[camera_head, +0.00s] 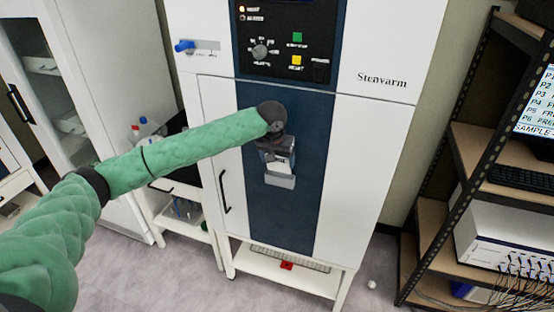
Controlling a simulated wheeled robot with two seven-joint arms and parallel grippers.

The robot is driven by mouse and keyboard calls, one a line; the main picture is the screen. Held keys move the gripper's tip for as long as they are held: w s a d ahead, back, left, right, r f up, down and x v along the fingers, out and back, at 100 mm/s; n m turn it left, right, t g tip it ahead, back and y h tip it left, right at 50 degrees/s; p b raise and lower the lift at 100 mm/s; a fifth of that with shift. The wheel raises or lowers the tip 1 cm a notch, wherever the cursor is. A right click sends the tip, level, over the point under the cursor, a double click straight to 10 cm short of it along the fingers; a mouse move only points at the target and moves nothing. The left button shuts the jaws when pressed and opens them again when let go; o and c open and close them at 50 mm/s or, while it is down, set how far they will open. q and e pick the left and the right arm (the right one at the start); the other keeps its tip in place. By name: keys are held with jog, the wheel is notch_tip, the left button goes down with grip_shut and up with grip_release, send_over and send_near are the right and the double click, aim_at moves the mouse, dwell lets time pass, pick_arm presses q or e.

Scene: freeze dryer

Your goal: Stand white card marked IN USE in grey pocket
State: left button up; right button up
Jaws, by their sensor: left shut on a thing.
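The white card (282,161) shows at the dark blue front panel of the freeze dryer, partly hidden by my gripper. Its marking is too small to read. My left gripper (276,153) reaches in from the left and is shut on the card's upper part. The grey pocket (280,180) is on the blue panel just below the card. The card's lower edge meets the pocket's top edge in the picture; I cannot tell whether it is inside the pocket or in front of it. My right gripper is not in view.
The freeze dryer (372,140) has a control panel (285,40) above and a blue-handled valve (186,46) at its upper left. A shelf rack (470,145) with a keyboard and cabled box stands at the right. A glass-door cabinet (110,60) and a white cart (165,212) are at the left.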

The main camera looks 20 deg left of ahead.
pick_arm(q)
jog(key=shift+f, duration=0.1)
jog(key=shift+w+f+p, duration=0.15)
jog(key=shift+f+p, duration=0.15)
jog(key=shift+f, duration=0.2)
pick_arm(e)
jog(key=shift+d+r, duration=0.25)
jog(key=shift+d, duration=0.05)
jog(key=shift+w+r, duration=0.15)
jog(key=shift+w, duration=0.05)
pick_arm(q)
jog(key=shift+p, duration=0.5)
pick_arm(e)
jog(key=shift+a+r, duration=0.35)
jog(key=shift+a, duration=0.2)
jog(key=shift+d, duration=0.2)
